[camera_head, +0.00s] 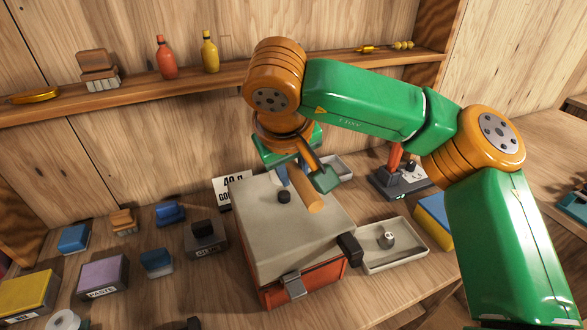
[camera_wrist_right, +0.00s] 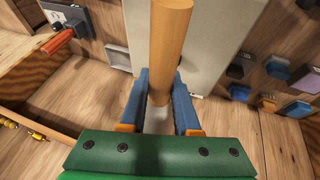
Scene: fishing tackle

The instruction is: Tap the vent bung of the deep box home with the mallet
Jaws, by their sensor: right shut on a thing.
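The deep box (camera_head: 262,235) stands mid-bench with its pale lid closed over an orange body. A small black bung (camera_head: 284,196) stands up from the lid. My right gripper (camera_head: 289,176) is above the lid's far part, shut on the mallet. A round wooden part of the mallet (camera_head: 308,196) sticks out of the fingers over the lid, just right of the bung. In the wrist view this wooden part (camera_wrist_right: 169,45) runs up from between the blue fingers (camera_wrist_right: 160,100). I cannot tell whether it touches the lid. My left gripper is out of view.
A shallow tray (camera_head: 405,258) with a small metal piece stands right of the box. A sign card (camera_head: 229,190) stands behind it. A dark device with a red handle (camera_head: 395,160) is at the back right. Several small blocks and boxes, including a purple one (camera_head: 103,276), lie left.

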